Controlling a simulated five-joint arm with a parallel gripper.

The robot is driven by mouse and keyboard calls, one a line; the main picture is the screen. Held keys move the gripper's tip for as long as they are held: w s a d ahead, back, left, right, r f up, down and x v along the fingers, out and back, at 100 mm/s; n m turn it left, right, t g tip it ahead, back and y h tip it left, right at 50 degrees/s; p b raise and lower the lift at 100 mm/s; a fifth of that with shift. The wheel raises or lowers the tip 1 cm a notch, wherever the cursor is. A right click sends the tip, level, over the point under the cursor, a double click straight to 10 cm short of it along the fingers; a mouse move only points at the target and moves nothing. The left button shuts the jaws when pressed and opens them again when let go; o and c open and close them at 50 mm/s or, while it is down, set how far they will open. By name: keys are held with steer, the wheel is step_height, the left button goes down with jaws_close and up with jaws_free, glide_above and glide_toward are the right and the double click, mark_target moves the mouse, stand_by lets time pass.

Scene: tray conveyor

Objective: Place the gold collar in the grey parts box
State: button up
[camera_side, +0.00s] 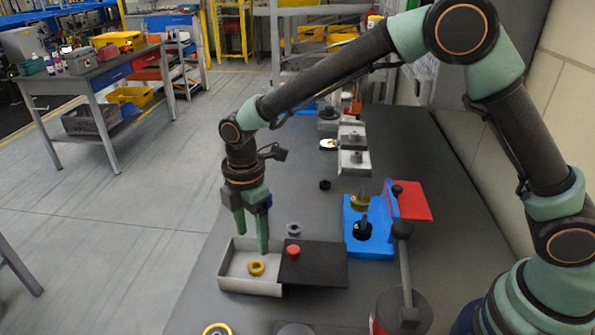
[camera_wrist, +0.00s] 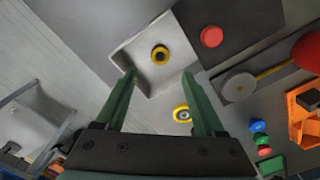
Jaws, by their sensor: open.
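The gold collar (camera_side: 257,268) lies flat on the floor of the light grey parts box (camera_side: 235,285). In the wrist view the collar (camera_wrist: 160,55) is a gold ring with a dark centre, inside the box (camera_wrist: 128,52), clear of the fingers. My gripper (camera_side: 252,243) is open with its green fingers pointing down over the box. In the wrist view the gripper (camera_wrist: 160,77) has nothing between its fingertips, and the collar shows beyond them.
A black plate with a red knob (camera_side: 293,251) adjoins the box on the right. A small grey ring (camera_side: 293,229) lies behind it. A blue fixture (camera_side: 372,243) stands further right. Another yellow ring (camera_side: 217,329) lies in front of the box.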

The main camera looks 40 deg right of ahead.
steer(key=s+d+r+m+t, duration=0.2)
steer(key=s+d+r+m, duration=0.2)
steer(key=d+r+m, duration=0.65)
steer(key=s+d+r+m+t, duration=0.3)
steer(key=s+d+r+m, duration=0.2)
steer(key=s+d+m, duration=0.3)
steer(key=s+d, duration=0.1)
steer(key=d, duration=0.2)
steer(key=shift+d+r+t, duration=0.25)
steer(key=shift+r+t, duration=0.05)
steer(key=shift+s+m, duration=0.1)
steer(key=shift+m, duration=0.15)
